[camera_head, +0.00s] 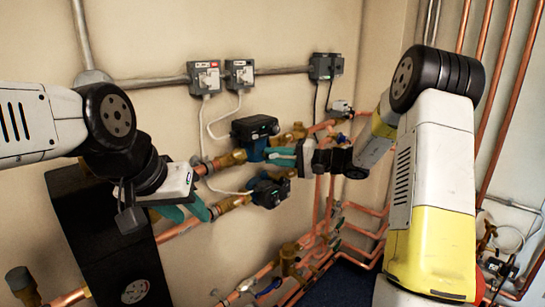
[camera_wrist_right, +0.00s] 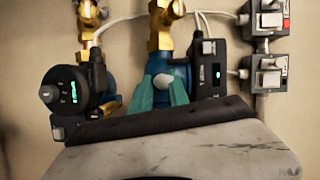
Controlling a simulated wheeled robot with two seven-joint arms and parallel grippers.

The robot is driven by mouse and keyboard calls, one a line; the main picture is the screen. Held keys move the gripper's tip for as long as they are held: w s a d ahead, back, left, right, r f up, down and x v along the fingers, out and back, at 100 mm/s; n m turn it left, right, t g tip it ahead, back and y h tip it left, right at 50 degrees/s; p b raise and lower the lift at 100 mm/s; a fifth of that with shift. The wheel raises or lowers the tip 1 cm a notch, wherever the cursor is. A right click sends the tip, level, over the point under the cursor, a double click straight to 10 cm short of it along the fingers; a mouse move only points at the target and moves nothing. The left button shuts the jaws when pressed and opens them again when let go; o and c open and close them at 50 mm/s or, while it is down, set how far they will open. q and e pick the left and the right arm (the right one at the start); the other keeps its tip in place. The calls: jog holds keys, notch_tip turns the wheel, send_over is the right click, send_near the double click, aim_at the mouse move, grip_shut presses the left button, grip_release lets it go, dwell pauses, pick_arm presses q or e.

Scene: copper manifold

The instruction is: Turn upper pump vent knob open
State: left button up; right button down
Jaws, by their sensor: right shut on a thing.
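The upper pump (camera_head: 250,128) has a blue body and a black head, and is fixed in a copper line on the wall. In the right wrist view the upper pump (camera_wrist_right: 208,68) stands right of centre with a green light on its head. Its small pale grey vent knob (camera_wrist_right: 162,81) sits between my teal right fingertips (camera_wrist_right: 160,92), which are shut on it. In the head view my right gripper (camera_head: 282,154) reaches the pump's front and hides the knob. My left gripper (camera_head: 188,210) has its teal fingers apart, empty, near a lower pipe.
The lower pump (camera_head: 268,190) sits just below; in the right wrist view it is at left (camera_wrist_right: 72,92) with its own grey knob (camera_wrist_right: 48,94). Brass fittings (camera_wrist_right: 160,30) join the pipes. Switch boxes (camera_head: 204,77) with hanging cables are above. A black cabinet (camera_head: 100,240) stands below my left arm.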

jog(key=m, duration=0.1)
jog(key=m+y, duration=0.1)
jog(key=m, duration=0.1)
jog(key=shift+f+m, duration=0.2)
jog(key=shift+m, duration=0.1)
jog(key=m+t+y, duration=0.1)
jog(key=m, duration=0.2)
jog(key=shift+f+m+t, duration=0.1)
jog(key=shift+m+t, duration=0.2)
jog(key=shift+m, duration=0.1)
jog(key=m+t, duration=0.1)
jog(key=m, duration=0.2)
jog(key=m+t, duration=0.2)
jog(key=m, duration=0.2)
jog(key=shift+s+y, duration=0.1)
jog(key=shift+y, duration=0.2)
jog(key=shift+a+m, duration=0.1)
jog(key=shift+m, duration=0.2)
jog(key=c, duration=1.3)
grip_release()
jog(key=shift+o, duration=0.2)
jog(key=v, duration=0.8)
